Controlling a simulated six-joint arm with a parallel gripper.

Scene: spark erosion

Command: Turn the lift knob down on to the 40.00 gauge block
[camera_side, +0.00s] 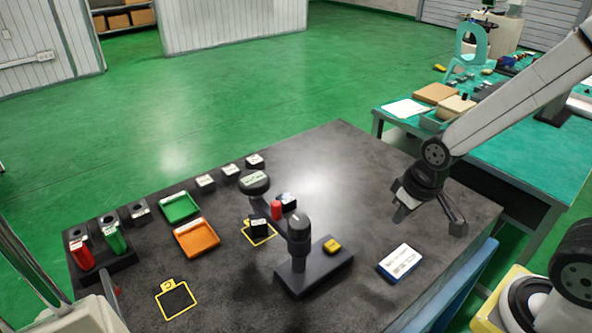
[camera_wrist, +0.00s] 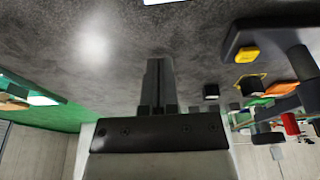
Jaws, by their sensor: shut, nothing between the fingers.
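A dark measuring stand (camera_side: 315,275) has a round post (camera_side: 299,235), an arm with a dark labelled head (camera_side: 255,182) and a red part (camera_side: 276,210). I cannot tell which part is the lift knob. A small dark block with a pale top (camera_side: 257,225) sits in a yellow-outlined square beside the stand; its marking is unreadable, so I cannot confirm that it is the 40.00 block. My gripper (camera_side: 401,213) is shut and empty, right of the stand and apart from it. In the wrist view, its fingers (camera_wrist: 158,85) are together, and the stand base (camera_wrist: 250,30) is upper right.
A yellow button (camera_side: 332,246) is on the stand base. A white-and-blue box (camera_side: 400,262) lies near the right front. A green tray (camera_side: 180,208), an orange tray (camera_side: 196,239) and several small dark blocks stand at the left. The table between gripper and stand is clear.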

